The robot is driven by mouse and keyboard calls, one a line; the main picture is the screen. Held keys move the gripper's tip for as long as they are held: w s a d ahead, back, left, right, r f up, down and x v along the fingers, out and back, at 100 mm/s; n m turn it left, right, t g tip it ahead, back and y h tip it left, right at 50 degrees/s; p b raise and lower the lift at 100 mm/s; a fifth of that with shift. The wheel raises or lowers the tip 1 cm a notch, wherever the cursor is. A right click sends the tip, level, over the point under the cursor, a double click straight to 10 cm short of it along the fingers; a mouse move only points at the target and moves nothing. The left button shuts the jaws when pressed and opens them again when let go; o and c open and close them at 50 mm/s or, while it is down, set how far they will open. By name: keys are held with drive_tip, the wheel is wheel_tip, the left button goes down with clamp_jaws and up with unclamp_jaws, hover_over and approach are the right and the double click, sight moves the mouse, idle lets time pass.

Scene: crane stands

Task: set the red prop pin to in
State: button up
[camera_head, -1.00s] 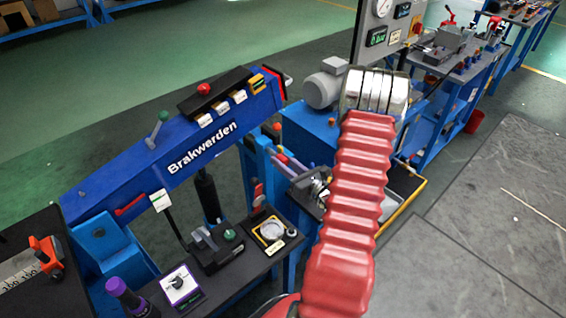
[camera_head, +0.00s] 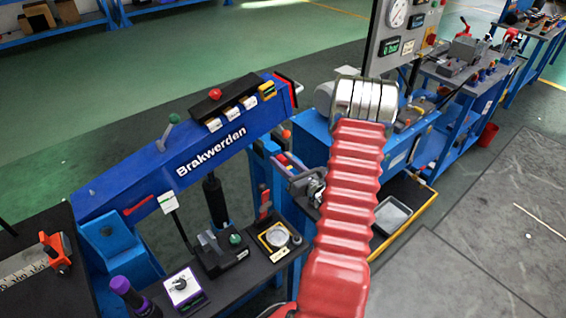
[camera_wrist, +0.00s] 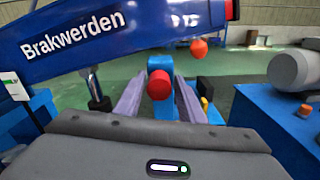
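The red prop pin (camera_wrist: 158,84) shows in the wrist view as a round red knob in front of a blue post (camera_wrist: 161,63), under the blue "Brakwerden" boom (camera_wrist: 110,35). My gripper (camera_wrist: 157,97) is open, its two purple-grey fingers on either side of the knob with visible gaps. In the head view my gripper (camera_head: 286,163) is beside the blue post, left of my red arm sleeve. A little red shows by the fingertips there, too small to tell clearly. How deep the pin sits in the post is hidden.
An orange-red ball (camera_wrist: 199,47) hangs below the boom, just right of the post. A grey motor (camera_wrist: 295,69) sits on a blue cabinet at the right. In the head view a black bench (camera_head: 235,275) with a green-knobbed device (camera_head: 222,252) lies below the boom.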

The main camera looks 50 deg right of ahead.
drive_tip(key=shift+o, duration=0.9)
drive_tip(key=s+a, duration=0.2)
drive_tip(key=s, duration=1.1)
drive_tip(key=shift+s, duration=0.35)
drive_tip(key=shift+f, duration=0.1)
